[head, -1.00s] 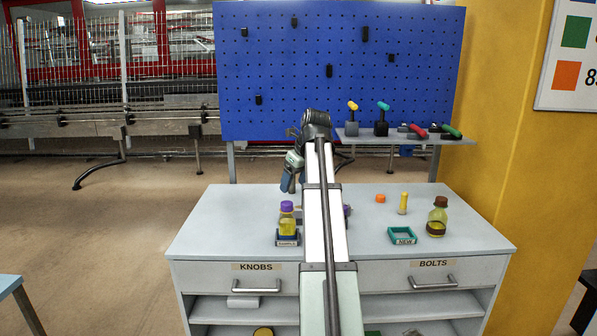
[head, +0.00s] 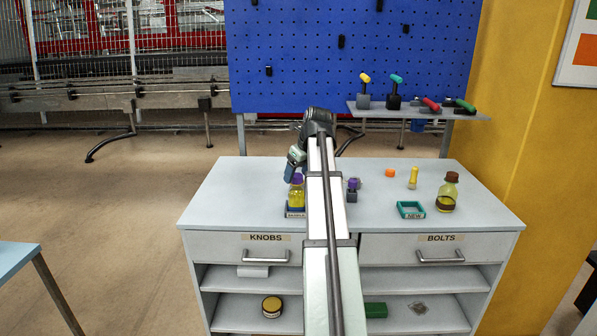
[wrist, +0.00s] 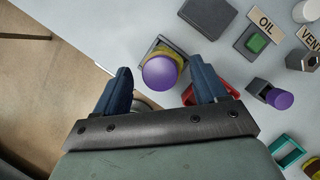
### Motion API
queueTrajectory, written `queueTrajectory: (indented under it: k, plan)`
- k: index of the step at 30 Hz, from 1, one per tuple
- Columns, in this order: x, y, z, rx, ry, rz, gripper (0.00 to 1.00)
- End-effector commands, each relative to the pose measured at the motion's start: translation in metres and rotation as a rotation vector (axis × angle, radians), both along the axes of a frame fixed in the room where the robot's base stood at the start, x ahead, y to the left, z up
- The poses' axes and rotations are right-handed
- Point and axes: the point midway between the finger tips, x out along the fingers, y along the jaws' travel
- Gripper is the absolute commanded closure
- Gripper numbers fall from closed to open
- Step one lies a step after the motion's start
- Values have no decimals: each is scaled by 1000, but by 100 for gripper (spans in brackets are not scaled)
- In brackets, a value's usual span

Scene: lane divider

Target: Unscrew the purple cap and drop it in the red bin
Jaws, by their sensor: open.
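A bottle of yellow liquid (head: 297,197) with a purple cap (head: 298,178) stands upright in a dark holder (head: 295,212) labelled SAMPLE. The cap (wrist: 160,73) is still on it. My gripper (head: 291,170) is just above and beside the cap, pointing down. In the wrist view my gripper (wrist: 160,66) is open, with a blue finger on each side of the cap and gaps between. A red open-topped container, probably the red bin (wrist: 238,92), shows partly behind the right finger. In the head view my arm hides that spot.
A dark block with a purple knob (head: 353,185) stands right of my arm. A green button block (wrist: 257,42) lies near an OIL label.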

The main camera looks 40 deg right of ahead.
Motion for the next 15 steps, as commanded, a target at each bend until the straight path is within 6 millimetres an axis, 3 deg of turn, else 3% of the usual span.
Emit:
queueTrajectory:
  k: [2,15]
  plan:
    - [0,0,0,0,0,0,34]
    - [0,0,0,0,0,0,76]
